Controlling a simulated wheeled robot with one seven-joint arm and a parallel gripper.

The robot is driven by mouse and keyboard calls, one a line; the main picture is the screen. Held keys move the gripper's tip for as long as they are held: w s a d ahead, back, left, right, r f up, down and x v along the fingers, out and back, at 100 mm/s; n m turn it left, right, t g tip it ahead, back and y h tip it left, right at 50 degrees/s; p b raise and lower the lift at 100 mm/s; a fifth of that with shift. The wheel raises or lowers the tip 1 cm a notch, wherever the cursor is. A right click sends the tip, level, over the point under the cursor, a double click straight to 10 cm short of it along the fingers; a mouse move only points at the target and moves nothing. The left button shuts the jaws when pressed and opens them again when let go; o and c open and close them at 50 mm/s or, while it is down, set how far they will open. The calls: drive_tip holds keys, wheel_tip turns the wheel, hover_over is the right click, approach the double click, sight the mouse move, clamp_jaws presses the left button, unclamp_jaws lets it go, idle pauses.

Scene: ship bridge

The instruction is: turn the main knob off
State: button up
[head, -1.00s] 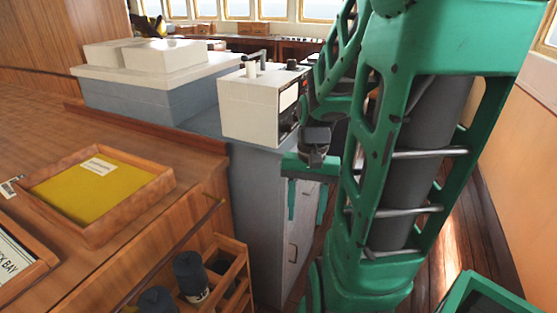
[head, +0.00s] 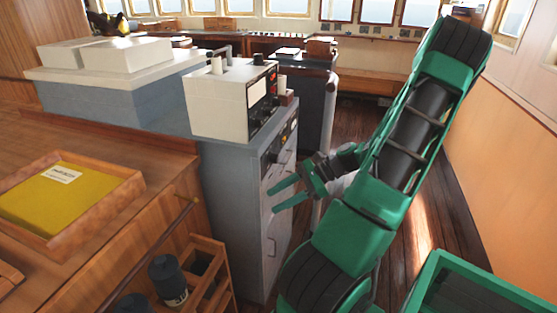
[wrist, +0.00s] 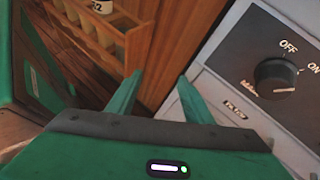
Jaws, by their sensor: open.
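The main knob (wrist: 276,78) is a round black dial on a dark panel, at the right of the wrist view. My gripper (head: 273,196) is open and empty beside the cabinet, below the panel. In the wrist view my gripper (wrist: 160,75) shows two green fingers spread apart, left of the knob and not touching it.
A white instrument box (head: 222,100) stands on the cabinet. A wooden rack (head: 205,275) with dark cylinders is at the cabinet's near side, and it also shows in the wrist view (wrist: 120,28). Floor right of my arm is open.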

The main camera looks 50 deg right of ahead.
sight(278, 160)
drive_tip(key=s+d+r+m+t+h, duration=0.1)
drive_tip(key=d+r+m+t, duration=0.3)
drive_tip(key=d+t, duration=0.15)
drive_tip(key=s+d+r+m+t+h, duration=0.1)
drive_tip(key=d+r+m+t, duration=0.25)
drive_tip(key=d, duration=0.35)
drive_tip(key=x, duration=1)
drive_tip(key=shift+a+f, duration=0.15)
drive_tip(key=shift+a, duration=0.15)
